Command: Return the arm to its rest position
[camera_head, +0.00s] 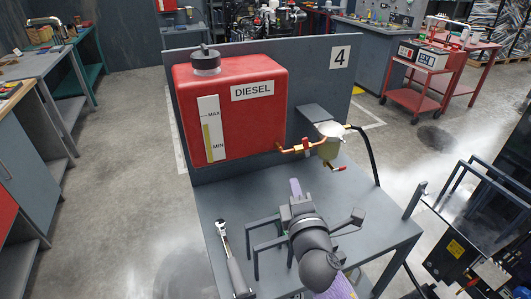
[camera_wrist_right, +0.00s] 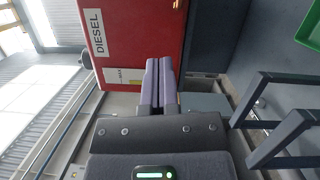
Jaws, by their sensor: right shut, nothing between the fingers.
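My right gripper (camera_head: 296,187) is over the grey bench (camera_head: 384,222), in front of the red diesel tank (camera_head: 268,108). In the right wrist view its two purple fingers (camera_wrist_right: 159,64) lie together, shut and empty. They point toward the tank (camera_wrist_right: 135,38), which appears turned sideways there. No contact with the tank shows. My right arm comes in from the bottom and hides part of the bench. My left arm and gripper are in neither view.
A ratchet (camera_head: 234,262) lies on the bench left of my arm. Grey frame bars (camera_head: 262,236) stand beside the gripper. A fuel filter (camera_head: 328,146) with brass valves sits at the panel's right. A red trolley (camera_head: 420,98) is behind right. Floor left of the bench is clear.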

